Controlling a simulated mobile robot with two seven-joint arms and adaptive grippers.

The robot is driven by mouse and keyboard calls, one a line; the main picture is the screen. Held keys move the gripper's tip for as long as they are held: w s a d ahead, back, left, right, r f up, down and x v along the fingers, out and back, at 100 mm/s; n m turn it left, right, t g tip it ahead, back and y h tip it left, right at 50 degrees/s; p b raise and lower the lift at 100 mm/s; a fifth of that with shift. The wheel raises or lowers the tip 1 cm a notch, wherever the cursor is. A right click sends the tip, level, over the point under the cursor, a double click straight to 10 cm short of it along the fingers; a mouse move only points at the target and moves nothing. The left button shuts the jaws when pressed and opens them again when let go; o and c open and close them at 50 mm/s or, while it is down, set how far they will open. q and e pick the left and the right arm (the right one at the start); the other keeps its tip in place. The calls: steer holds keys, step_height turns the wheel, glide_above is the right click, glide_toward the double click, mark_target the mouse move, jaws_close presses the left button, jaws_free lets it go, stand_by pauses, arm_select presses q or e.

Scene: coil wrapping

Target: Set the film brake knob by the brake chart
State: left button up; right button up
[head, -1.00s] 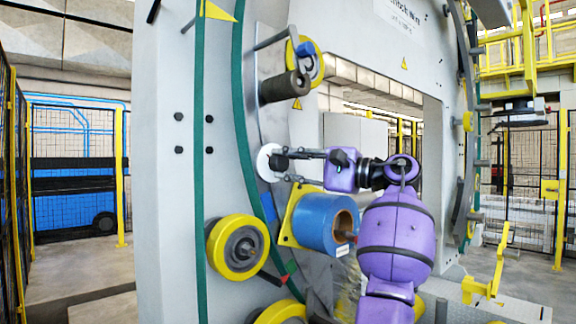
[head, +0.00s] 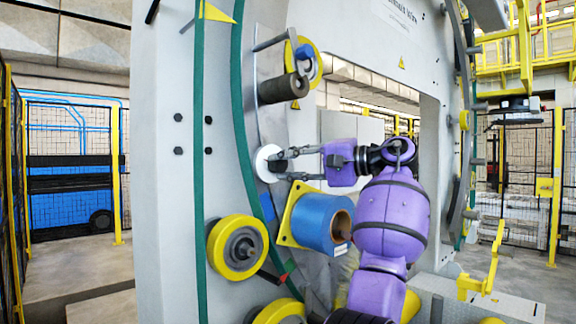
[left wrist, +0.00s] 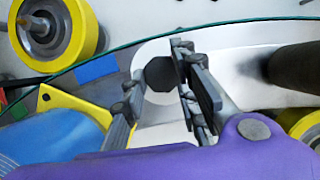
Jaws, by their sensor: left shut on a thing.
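The film brake knob (left wrist: 162,74) is a dark, many-sided knob on a round white plate (head: 264,160) on the ring machine's grey face. My left gripper (head: 279,160) reaches the plate. In the left wrist view its two fingers stand on either side of the knob, and the gripper (left wrist: 157,85) is shut on it. The fingers hide part of the plate, and no pointer or scale marks can be read. A blue film roll (head: 324,222) on a yellow plate is just below. I cannot make out a brake chart. My right gripper is not in view.
A dark roller (head: 282,89) juts out above the knob, with a yellow wheel (head: 303,62) behind it. Another yellow-rimmed wheel (head: 238,247) stands at lower left. The machine's rectangular opening is to the right. Yellow-posted fencing (head: 117,175) lies further left.

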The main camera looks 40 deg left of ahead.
arm_select(q)
steer(key=shift+w+f, duration=0.1)
steer(key=shift+f, duration=0.45)
steer(key=o, duration=1)
steer(key=shift+r, duration=0.15)
steer(key=shift+r, duration=0.15)
steer(key=v, duration=1.2)
